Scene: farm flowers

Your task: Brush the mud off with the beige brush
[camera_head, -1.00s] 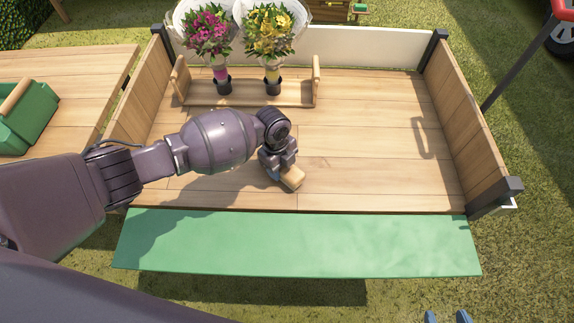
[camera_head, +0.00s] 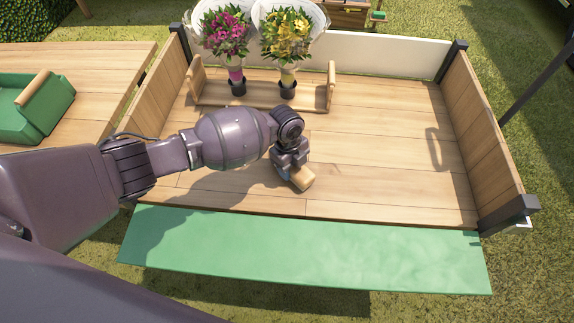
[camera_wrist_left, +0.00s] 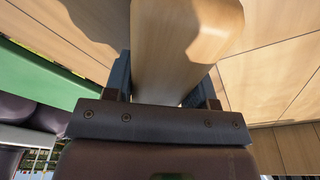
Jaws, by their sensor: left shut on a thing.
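My left gripper (camera_head: 297,170) is shut on the beige brush (camera_head: 302,180), over the front part of the wooden cart bed (camera_head: 380,165). In the left wrist view the brush's pale wooden body (camera_wrist_left: 170,60) stands between the two dark fingers. Its bristles are hidden. I cannot tell whether the brush touches the planks. The green panel (camera_head: 300,245) lies along the bed's front edge, with paler patches towards its right. I see no clear brown mud on the bed or panel. My right gripper does not show.
A wooden carrier (camera_head: 215,94) with a pink bouquet (camera_head: 228,35) and a yellow bouquet (camera_head: 286,35) stands at the back of the bed. A green box with a wooden handle (camera_head: 42,110) sits on the table at left. The bed's right half is clear.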

